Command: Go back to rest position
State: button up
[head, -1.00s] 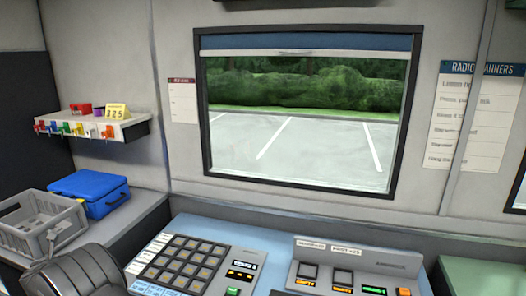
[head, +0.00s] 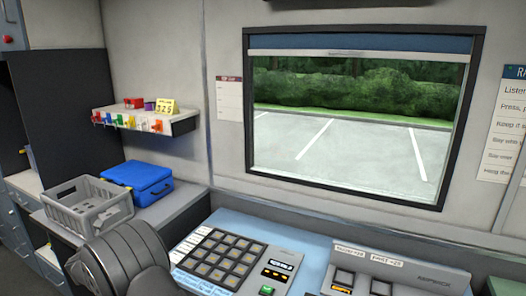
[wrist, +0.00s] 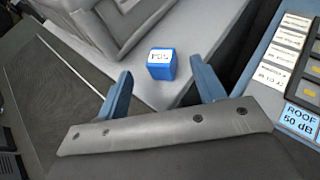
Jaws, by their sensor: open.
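My gripper (wrist: 161,88) is in the wrist view, with its two blue fingers spread apart and nothing between them. A small blue block (wrist: 161,64) with a white label stands on the light counter beyond the fingertips, apart from them. The gripper does not show in the head view. There, only a dark rounded link of my arm is at the bottom left, in front of the counter and beside the console. The blue block cannot be made out in the head view.
A grey crate (head: 101,219) and a blue case (head: 150,196) sit on the left counter. A wall shelf (head: 184,127) holds small coloured items. The button console (head: 290,262) is right of my arm. A window (head: 350,175) is behind.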

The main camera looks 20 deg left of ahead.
jog(key=x, duration=0.6)
jog(key=shift+w+a+f, duration=0.1)
jog(key=shift+f, duration=0.2)
jog(key=r, duration=0.5)
jog(key=shift+w+d+r, duration=0.1)
jog(key=shift+w+d, duration=0.15)
jog(key=shift+d, duration=0.1)
jog(key=w+d+r, duration=0.7)
jog(key=d, duration=0.2)
jog(key=w+d+f+m+t+h, duration=0.25)
jog(key=w+d, duration=0.45)
jog(key=d, duration=0.4)
jog(key=w+d+f+m+t+h, duration=0.1)
jog(key=w+d+f+m+h, duration=0.3)
jog(key=w+d, duration=0.5)
jog(key=w+d+f+m+h, duration=0.1)
jog(key=d+f+m+h, duration=0.1)
jog(key=d, duration=1.2)
jog(key=w+d+f+m+h, duration=0.1)
jog(key=d+m+h, duration=0.3)
jog(key=d, duration=1)
jog(key=shift+d+f+m+h, duration=0.25)
jog(key=shift+f+m+h, duration=0.15)
jog(key=shift+h, duration=0.55)
